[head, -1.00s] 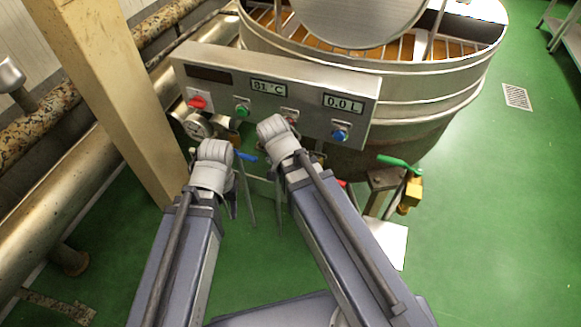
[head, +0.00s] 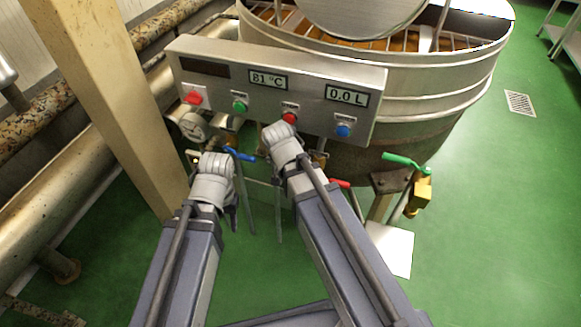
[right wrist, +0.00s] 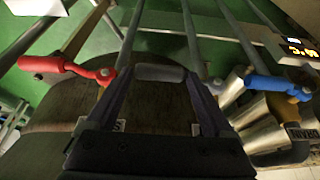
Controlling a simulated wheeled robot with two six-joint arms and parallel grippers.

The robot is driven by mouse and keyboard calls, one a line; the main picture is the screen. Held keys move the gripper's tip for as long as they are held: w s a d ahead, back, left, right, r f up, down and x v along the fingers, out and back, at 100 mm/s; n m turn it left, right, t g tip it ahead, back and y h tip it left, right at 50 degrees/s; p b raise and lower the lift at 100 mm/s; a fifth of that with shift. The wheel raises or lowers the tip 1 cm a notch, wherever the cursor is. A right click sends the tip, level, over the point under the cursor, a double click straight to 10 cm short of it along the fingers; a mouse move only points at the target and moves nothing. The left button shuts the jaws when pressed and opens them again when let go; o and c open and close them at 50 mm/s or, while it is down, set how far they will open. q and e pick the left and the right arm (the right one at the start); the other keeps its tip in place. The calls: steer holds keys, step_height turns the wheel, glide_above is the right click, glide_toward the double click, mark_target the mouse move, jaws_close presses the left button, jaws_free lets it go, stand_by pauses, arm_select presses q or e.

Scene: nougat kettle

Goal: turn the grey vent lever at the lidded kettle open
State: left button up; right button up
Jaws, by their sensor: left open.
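The steel kettle (head: 440,112) stands at the back in the head view, with a round lid (head: 360,12) raised over its top. The grey lever (right wrist: 160,73) shows in the right wrist view, lying crosswise between the two dark fingers of my right gripper (right wrist: 160,62). The fingers are apart; I cannot tell whether they touch it. In the head view the grey lever and the right fingers are hidden behind my right wrist, under the control panel (head: 225,88). My left gripper (head: 233,215) is open and empty, low to the left of the right one.
A red lever (right wrist: 75,68) and a blue lever (right wrist: 275,86) flank the grey one. A green-handled valve (head: 405,160) sits at the kettle's right. A beige post (head: 110,100) and pipes stand at left.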

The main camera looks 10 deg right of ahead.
jaws_close()
stand_by(0.5)
